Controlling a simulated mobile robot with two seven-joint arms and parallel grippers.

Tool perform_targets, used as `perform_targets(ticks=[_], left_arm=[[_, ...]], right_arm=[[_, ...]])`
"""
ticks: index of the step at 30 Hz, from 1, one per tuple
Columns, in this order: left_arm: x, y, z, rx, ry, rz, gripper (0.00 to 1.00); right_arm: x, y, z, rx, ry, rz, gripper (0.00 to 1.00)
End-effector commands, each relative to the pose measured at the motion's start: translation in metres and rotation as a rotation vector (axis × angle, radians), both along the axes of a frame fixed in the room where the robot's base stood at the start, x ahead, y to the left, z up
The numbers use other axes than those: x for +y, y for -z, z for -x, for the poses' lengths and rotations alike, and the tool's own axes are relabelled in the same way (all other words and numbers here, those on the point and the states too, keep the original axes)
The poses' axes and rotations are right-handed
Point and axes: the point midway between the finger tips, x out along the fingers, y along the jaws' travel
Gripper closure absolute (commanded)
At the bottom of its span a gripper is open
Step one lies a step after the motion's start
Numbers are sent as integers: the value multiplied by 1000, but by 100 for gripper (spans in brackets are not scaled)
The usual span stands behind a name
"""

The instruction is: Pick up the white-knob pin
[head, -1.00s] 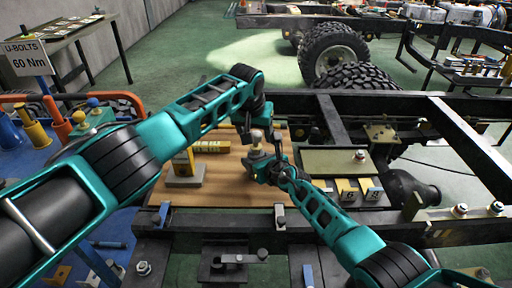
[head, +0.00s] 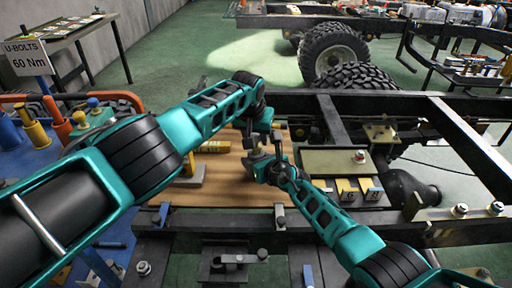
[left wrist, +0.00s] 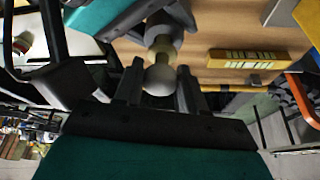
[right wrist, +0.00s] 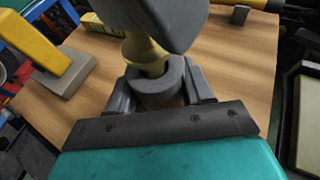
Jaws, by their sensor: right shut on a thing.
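The white-knob pin has a round whitish knob (left wrist: 160,80) and a cream neck, which also shows in the right wrist view (right wrist: 145,55). Its lower part goes into a grey cylinder (right wrist: 160,90). My right gripper (head: 264,167) is shut on this grey cylinder, low over the wooden board. My left gripper (head: 258,138) is above it, with its fingers on either side of the knob; narrow gaps seem to show, so it looks open. In the head view the grippers hide most of the pin.
The wooden board (head: 235,192) carries a yellow block with a grey base (head: 190,178) and a yellow box (head: 212,146) to the left. Yellow labelled blocks (head: 358,191) and a flat tray (head: 330,162) lie to the right. Dark chassis rails (head: 455,130) border the right side.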

Motion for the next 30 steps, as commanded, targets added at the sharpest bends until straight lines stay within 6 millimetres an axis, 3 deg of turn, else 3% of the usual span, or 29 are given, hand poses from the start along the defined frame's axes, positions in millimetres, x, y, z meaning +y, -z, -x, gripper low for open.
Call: perform_targets(ticks=[12,23,30], left_arm=[[0,0,0,1,0,0,100],[-1,-5,0,-2,2,2,100],[0,-36,-1,-6,2,4,100]], right_arm=[[0,0,0,0,0,0,83],[0,0,0,0,0,0,83],[0,0,0,1,0,0,83]])
